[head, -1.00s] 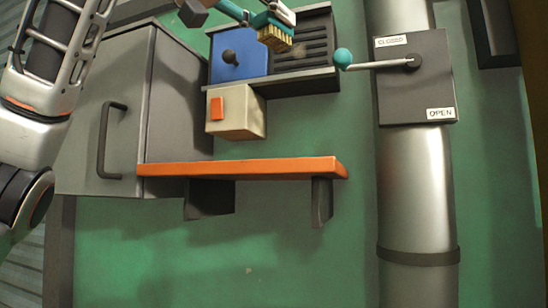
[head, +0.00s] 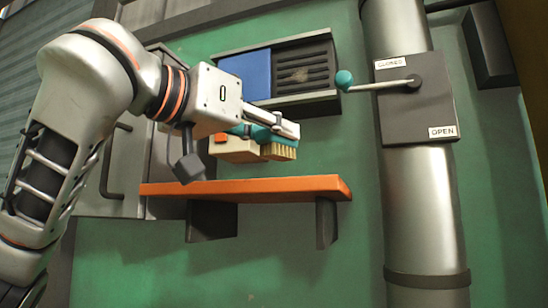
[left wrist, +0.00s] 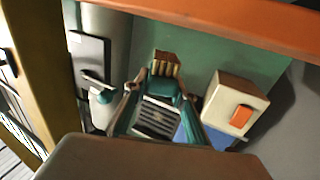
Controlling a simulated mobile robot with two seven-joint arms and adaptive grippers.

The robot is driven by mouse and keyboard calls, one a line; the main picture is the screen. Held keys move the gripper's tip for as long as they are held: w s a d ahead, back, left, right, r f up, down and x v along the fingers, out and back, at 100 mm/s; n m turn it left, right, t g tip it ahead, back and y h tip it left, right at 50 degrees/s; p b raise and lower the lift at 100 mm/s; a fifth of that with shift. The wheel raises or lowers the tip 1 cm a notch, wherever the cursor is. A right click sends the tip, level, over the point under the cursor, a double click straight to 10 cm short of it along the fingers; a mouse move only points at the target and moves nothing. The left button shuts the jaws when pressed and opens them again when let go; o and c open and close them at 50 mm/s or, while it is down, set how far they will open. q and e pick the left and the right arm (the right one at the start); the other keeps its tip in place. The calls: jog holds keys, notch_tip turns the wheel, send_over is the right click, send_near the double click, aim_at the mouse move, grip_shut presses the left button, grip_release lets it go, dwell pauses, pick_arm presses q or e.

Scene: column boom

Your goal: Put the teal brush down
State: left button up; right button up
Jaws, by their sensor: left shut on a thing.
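The teal brush (head: 262,133) has pale tan bristles (head: 280,152) that point down. My left gripper (head: 268,127) is shut on it and holds it above the orange shelf (head: 245,188), with a gap between bristles and shelf. In the left wrist view the brush (left wrist: 167,86) is between the fingers, its bristles toward the top of the picture. The gripper hides part of the brush body. My right gripper is in neither view.
A cream box with an orange button (head: 232,150) is on the wall behind the brush. Above is a slatted grille (head: 305,68) beside a blue panel (head: 246,72). A teal-knobbed lever (head: 375,85) is to the right. The shelf's visible top is clear.

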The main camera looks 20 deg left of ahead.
aim_at(264, 152)
pick_arm(q)
notch_tip(264, 152, down, 4)
jog(key=shift+r, duration=0.1)
dwell(0.4)
jog(key=o, duration=1.2)
jog(key=shift+s+a, duration=0.1)
jog(key=shift+s, duration=0.2)
jog(key=b+v, duration=0.1)
jog(key=v, duration=1)
jog(key=shift+s+a+b, duration=0.1)
jog(key=shift+s+b, duration=0.15)
jog(key=shift+b, duration=0.15)
